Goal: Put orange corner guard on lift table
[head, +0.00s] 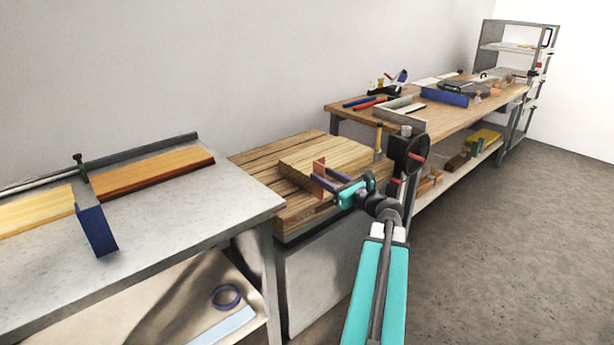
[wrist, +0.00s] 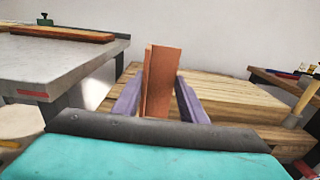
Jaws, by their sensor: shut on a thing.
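The orange corner guard (wrist: 160,80) stands upright between the two purple fingers of my gripper (wrist: 156,100) in the wrist view. My gripper is shut on it. In the head view the guard (head: 319,167) shows small in front of the stacked boards, with my gripper (head: 328,179) at it. A low grey unit (head: 318,278), seemingly the lift table, carries wide wooden boards (head: 262,158) and a smaller stack (head: 300,152) on top. The guard is over these boards; I cannot tell whether its lower end touches them.
A grey bench (head: 180,222) with orange-brown boards (head: 150,172) and a blue block (head: 97,231) is at left. A wooden workbench (head: 440,118) with tools stands at the back right. A wooden-handled tool (head: 379,143) stands at the boards' right edge. The floor at right is clear.

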